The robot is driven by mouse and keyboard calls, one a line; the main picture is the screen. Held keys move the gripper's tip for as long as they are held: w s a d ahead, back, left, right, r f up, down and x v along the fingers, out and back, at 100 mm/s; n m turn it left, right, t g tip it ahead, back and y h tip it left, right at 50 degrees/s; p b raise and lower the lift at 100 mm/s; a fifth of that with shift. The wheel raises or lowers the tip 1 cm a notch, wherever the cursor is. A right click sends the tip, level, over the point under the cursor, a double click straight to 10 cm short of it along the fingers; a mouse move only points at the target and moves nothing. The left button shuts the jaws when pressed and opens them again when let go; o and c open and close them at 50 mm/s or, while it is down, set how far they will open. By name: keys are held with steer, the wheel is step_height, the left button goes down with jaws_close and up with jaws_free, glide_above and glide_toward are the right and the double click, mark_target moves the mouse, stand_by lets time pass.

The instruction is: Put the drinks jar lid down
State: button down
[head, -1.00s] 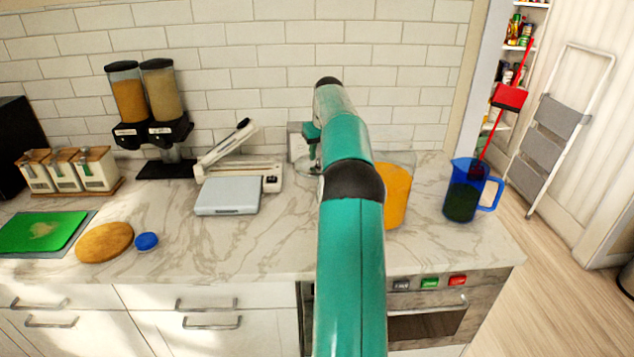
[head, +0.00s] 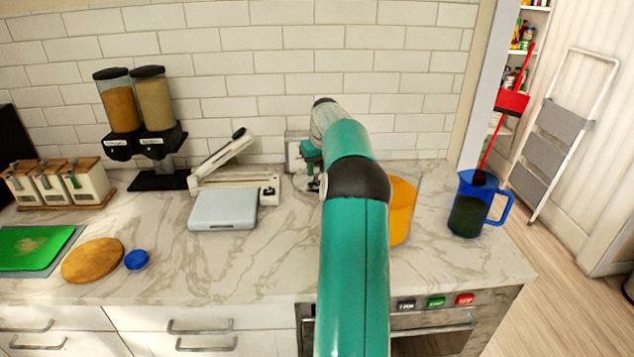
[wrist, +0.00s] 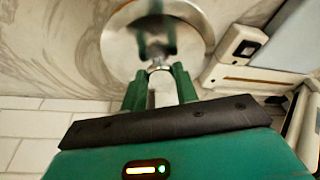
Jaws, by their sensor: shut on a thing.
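The drinks jar lid (wrist: 116,42) is a round, shiny metal disc with a small knob in the wrist view. My gripper (wrist: 160,82) is shut on the knob, a green finger on each side. The lid is over the marble counter; I cannot tell whether it touches it. My arm covers the jar's left side.
A grey scale (head: 223,209) and a white lever-arm device (head: 265,187) stand left of my gripper. A blue jug (head: 468,212) stands near the counter's right end. The counter (head: 250,260) in front of the scale is clear.

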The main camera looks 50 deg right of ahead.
mark_target(316, 177)
steer(key=shift+s+d+f, duration=0.1)
steer(key=shift+s+f, duration=0.1)
steer(key=shift+f, duration=0.65)
steer(key=shift+s+x, duration=0.2)
steer(key=shift+x, duration=1.2)
steer(key=shift+f, duration=0.1)
steer(key=c, duration=1.1)
jaws_free()
steer(key=shift+f, duration=0.1)
